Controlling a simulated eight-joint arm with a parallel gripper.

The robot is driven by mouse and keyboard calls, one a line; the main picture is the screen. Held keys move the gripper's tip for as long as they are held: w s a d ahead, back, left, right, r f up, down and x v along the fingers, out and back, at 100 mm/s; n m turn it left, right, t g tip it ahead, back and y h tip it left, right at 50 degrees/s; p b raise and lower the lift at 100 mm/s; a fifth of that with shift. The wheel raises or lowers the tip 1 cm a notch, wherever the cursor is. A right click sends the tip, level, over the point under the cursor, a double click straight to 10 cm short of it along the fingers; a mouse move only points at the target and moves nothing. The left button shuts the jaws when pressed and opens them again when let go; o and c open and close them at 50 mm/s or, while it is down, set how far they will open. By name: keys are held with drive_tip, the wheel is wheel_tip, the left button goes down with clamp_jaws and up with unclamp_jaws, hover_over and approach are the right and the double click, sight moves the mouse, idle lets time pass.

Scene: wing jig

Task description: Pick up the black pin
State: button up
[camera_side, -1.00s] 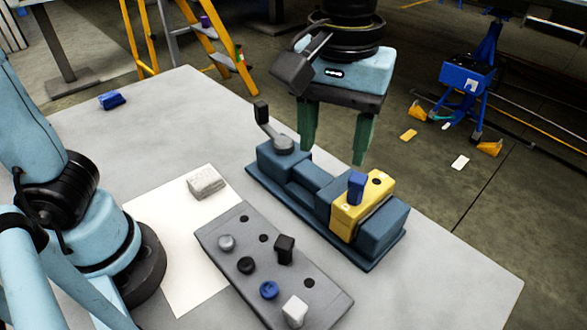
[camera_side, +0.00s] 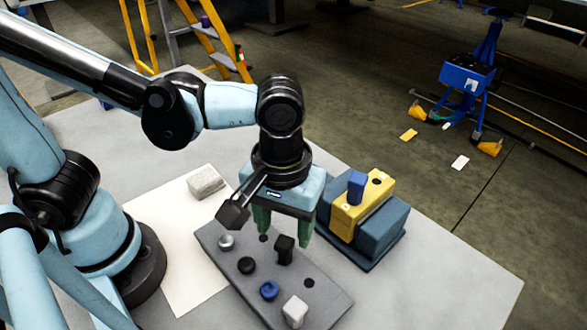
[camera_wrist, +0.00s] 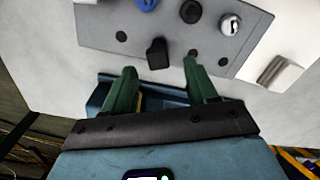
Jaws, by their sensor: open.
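A black pin (camera_side: 285,248) with a square head stands upright in the grey pin board (camera_side: 328,299). My gripper (camera_side: 284,236) points down at the board's far side, its green fingers open and empty. In the side view the fingers appear on either side of the pin's head. In the wrist view the black pin (camera_wrist: 157,53) shows just ahead of the gap between the fingertips (camera_wrist: 160,66), and I see no contact. A rounder black piece (camera_side: 246,265) also sits in the board.
The board also holds a silver knob (camera_side: 226,241), a blue round piece (camera_side: 269,290) and a white block-headed pin (camera_side: 295,311). Behind my gripper is a blue jig (camera_side: 383,236) with a yellow block (camera_side: 350,219) and an upright blue pin (camera_side: 356,187). A grey block (camera_side: 206,182) lies on white paper.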

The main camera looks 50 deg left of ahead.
sight(284, 242)
drive_tip(key=shift+s+d+f, duration=0.1)
drive_tip(key=shift+f, duration=1.25)
drive_tip(key=shift+s+d+f, duration=0.1)
drive_tip(key=shift+f, duration=1.25)
drive_tip(key=shift+c, duration=0.4)
drive_tip(key=c, duration=1)
